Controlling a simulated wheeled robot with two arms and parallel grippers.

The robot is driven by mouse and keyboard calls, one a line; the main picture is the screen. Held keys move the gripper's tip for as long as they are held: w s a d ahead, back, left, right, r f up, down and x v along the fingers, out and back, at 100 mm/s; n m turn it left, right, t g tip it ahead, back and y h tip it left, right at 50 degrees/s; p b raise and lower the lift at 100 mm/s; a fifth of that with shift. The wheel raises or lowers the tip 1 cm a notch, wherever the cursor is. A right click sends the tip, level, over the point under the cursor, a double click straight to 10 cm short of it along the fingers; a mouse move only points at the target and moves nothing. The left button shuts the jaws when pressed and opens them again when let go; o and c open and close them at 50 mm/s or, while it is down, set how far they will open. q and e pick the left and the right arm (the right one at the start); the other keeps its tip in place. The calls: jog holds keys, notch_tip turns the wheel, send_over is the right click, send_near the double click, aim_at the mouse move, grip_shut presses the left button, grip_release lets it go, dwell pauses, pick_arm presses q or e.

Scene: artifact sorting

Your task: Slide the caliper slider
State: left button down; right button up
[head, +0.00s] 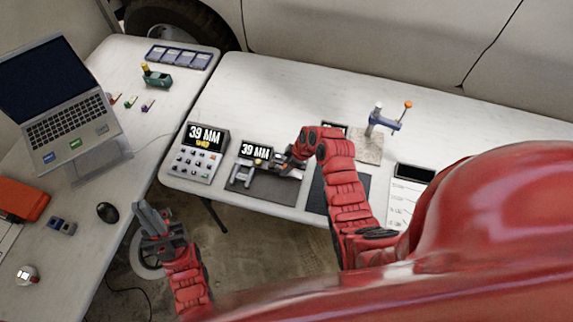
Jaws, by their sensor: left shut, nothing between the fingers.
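The caliper (242,173) lies on a dark mat (265,192) at the left end of the white table. Its small screen (257,151) reads 39 MM. My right gripper (287,164) is low over the right part of the caliper, at its slider side. The gripper and arm hide part of the caliper, and the fingers are too small to tell whether they grip the slider. My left gripper (140,208) is shut and empty, in front of the table edge and away from the caliper.
A larger display box (205,138) with buttons, also reading 39 MM, stands left of the caliper. A second dark mat (318,193) and a blue clamp-like tool (384,122) are to the right. A laptop (62,110) and mouse (107,212) occupy the left table.

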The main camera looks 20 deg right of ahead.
grip_shut()
dwell(1.1)
